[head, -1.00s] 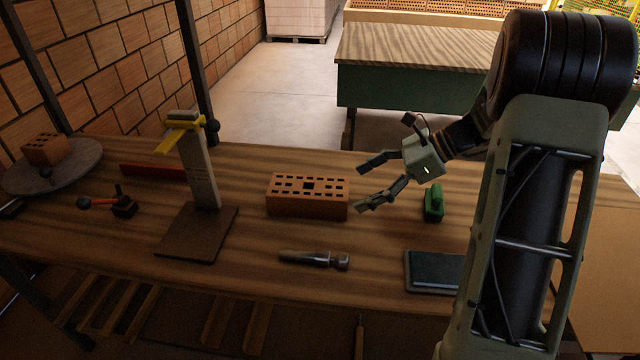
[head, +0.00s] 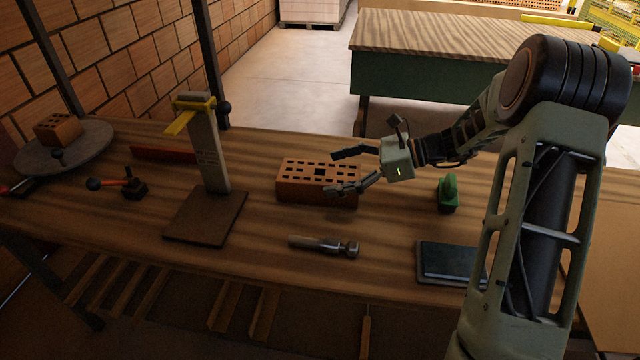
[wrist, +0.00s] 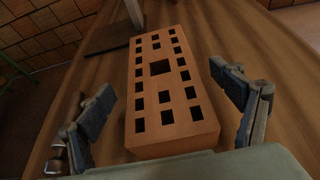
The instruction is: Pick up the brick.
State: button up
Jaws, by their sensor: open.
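The orange brick (head: 300,182), pierced with several dark square holes, lies flat on the wooden workbench (head: 270,225). It also shows in the wrist view (wrist: 165,90), lengthwise between the two fingers. My gripper (head: 338,172) is open at the brick's right end in the head view, its fingers overlapping that end in the picture. In the wrist view my gripper (wrist: 170,112) has one blue-grey finger on each side of the brick, with gaps between. I cannot tell whether the fingertips are down beside the brick or still above its top.
A measuring stand with a yellow slider (head: 208,150) stands left of the brick. A metal tool (head: 325,245) lies in front. A green block (head: 448,194) and a dark flat pad (head: 450,262) are to the right. A smaller brick (head: 58,128) sits on a round plate (head: 95,145) at far left.

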aim_at(314, 174)
jog(key=x, duration=0.4)
jog(key=shift+b, duration=0.35)
jog(key=shift+c, duration=0.6)
jog(key=c, duration=2)
jog(key=shift+w+r, duration=0.1)
jog(key=shift+r, duration=0.1)
jog(key=shift+c, duration=0.3)
jog(key=shift+r, duration=0.1)
